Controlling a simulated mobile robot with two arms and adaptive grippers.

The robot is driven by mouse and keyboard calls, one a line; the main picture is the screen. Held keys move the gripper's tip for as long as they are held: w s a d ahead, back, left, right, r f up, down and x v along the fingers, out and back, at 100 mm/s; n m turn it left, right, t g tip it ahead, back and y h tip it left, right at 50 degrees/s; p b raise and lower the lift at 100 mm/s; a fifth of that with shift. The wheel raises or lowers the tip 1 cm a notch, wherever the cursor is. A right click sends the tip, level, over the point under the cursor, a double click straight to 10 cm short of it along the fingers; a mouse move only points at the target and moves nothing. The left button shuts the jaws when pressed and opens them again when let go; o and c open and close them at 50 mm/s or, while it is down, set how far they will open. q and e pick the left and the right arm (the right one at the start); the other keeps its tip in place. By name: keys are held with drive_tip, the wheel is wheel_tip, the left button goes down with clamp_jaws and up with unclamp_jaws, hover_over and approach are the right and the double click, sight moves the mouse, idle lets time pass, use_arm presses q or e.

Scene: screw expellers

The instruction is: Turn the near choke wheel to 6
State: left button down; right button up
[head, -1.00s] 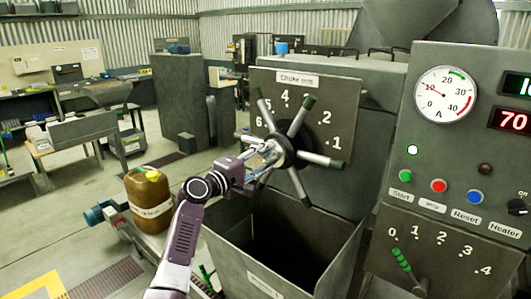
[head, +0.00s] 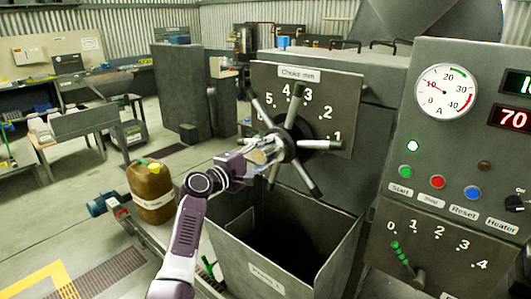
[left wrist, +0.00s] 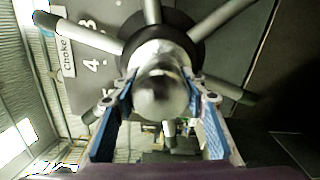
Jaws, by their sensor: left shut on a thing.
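The near choke wheel (head: 327,145) has several metal spokes with dark end grips around a dark hub. It sits on a dark plate (head: 345,85) labelled "Choke mm" with numbers around the wheel; 5, 4, 3, 2 and 1 are readable, and the 6 is not clear. My left gripper (head: 262,153) is at the wheel's centre. In the left wrist view the fingers (left wrist: 160,112) are on either side of the round metal hub end (left wrist: 160,92), shut on it. No pointer against the scale can be made out. My right gripper is not in view.
An open grey bin (head: 245,235) stands below the wheel. To the right is a control panel (head: 435,150) with a gauge, displays, buttons and a lower 0-4 scale with a green-handled lever (head: 402,254). A brown jug (head: 150,190) stands at left.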

use_arm(q)
drive_tip(key=c, duration=1.4)
unclamp_jaws()
drive_tip(key=shift+r, duration=0.25)
drive_tip(key=shift+c, duration=0.2)
drive_tip(key=shift+o, duration=1.3)
drive_tip(key=shift+w+d+f, duration=0.1)
drive_tip(key=shift+d+f, duration=0.05)
drive_tip(key=shift+f, duration=0.05)
drive_tip(key=shift+s+a+f, duration=0.1)
drive_tip(key=shift+s+a, duration=0.35)
drive_tip(key=shift+s, duration=0.05)
drive_tip(key=v, duration=1)
drive_tip(key=shift+s+a, duration=0.15)
drive_tip(key=shift+s, duration=0.15)
